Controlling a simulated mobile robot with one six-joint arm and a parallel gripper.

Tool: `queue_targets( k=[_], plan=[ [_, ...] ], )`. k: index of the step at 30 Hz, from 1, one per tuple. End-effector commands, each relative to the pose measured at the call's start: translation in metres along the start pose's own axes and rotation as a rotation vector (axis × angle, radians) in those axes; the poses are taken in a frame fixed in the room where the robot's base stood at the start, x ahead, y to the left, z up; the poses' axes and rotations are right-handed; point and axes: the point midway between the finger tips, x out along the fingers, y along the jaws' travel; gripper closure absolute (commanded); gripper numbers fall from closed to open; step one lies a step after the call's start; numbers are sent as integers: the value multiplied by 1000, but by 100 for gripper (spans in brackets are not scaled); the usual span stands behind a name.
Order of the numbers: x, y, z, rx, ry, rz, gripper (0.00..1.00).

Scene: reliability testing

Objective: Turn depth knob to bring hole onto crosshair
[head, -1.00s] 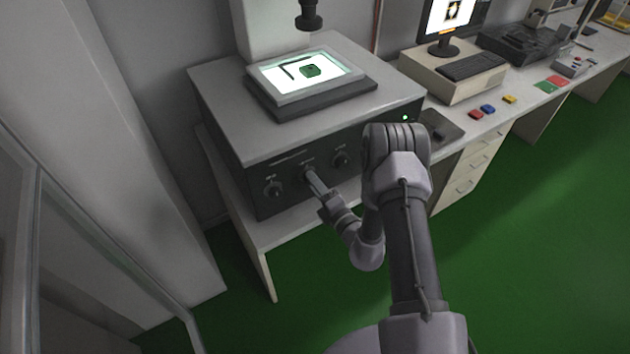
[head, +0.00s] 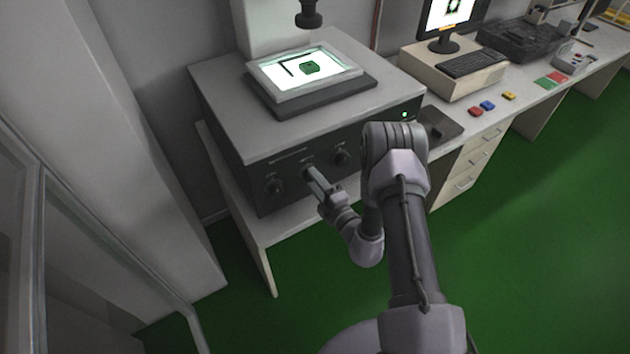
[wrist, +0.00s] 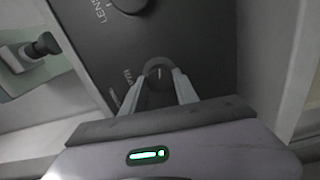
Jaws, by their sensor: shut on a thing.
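A boxy grey measuring machine (head: 225,95) has several dark knobs on its front face. My gripper (head: 312,175) is at the middle knob (head: 307,171). In the wrist view my gripper (wrist: 160,78) is shut on this round dark knob (wrist: 158,73), one finger on each side; a light mark shows on its face. The label beside it is only partly readable. A green block (head: 309,68) with a dark hole lies on the lit glass stage (head: 290,63) beside a dark bar. The monitor (head: 452,12) shows a dark shape with a light centre; its top is cut off and no crosshair can be made out.
A second knob (wrist: 130,4), labelled "LENS", is close by in the wrist view. The left knob (head: 273,187) and right knob (head: 342,156) flank my gripper. A camera column (head: 308,14) hangs above the stage. Green floor (head: 520,230) is open at right.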

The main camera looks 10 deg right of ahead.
Motion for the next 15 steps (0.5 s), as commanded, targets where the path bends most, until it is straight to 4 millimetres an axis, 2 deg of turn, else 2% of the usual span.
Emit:
queue_targets(
  k=[2,3,6,15],
  plan=[
    [0,0,0,0,0,-1,100],
    [0,0,0,0,0,-1,60],
    [0,0,0,0,0,-1,43],
    [-1,0,0,-1,0,-1,43]
  ],
)
